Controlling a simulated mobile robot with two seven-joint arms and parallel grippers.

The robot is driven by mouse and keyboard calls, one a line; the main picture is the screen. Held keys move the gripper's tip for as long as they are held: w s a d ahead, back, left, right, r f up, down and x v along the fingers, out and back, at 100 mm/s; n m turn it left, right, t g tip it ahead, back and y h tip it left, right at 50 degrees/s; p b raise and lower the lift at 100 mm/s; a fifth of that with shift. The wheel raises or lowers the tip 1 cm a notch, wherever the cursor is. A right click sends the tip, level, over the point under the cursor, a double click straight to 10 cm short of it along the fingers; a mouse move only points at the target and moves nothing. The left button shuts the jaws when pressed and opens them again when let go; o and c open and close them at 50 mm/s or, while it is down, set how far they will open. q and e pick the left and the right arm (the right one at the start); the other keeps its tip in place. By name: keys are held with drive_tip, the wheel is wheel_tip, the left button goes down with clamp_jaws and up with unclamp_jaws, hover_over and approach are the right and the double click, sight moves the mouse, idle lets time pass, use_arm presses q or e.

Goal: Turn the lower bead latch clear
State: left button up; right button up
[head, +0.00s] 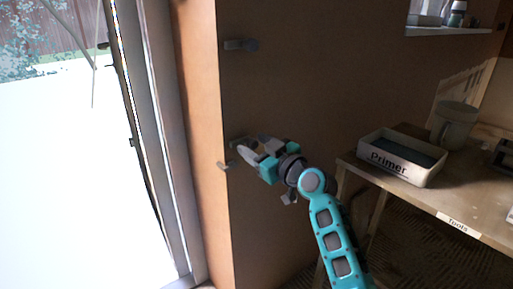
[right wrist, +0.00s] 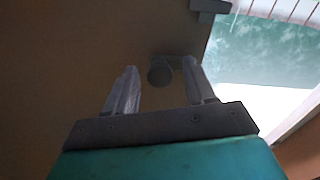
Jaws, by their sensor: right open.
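The lower bead latch (head: 236,141) is a grey bar with a round knob on the brown panel, close to its left edge. It is partly hidden behind my right gripper (head: 252,149) in the head view. In the right wrist view, the latch knob (right wrist: 160,71) shows between the two open fingers of my right gripper (right wrist: 161,78), with its bar reaching right towards the panel edge. The fingers are apart and do not visibly grip it; I cannot tell whether they touch it. The upper latch (head: 240,45) lies level higher on the panel. My left gripper is not in view.
A small grey fitting (head: 223,165) sits at the panel edge below the lower latch; a grey block (right wrist: 208,7) shows at the edge in the wrist view. A bench (head: 455,205) with a Primer tray (head: 392,170) and a bucket (head: 455,125) stands right. A bright opening is left.

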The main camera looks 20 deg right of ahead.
drive_tip(key=shift+c, duration=0.4)
clamp_jaws()
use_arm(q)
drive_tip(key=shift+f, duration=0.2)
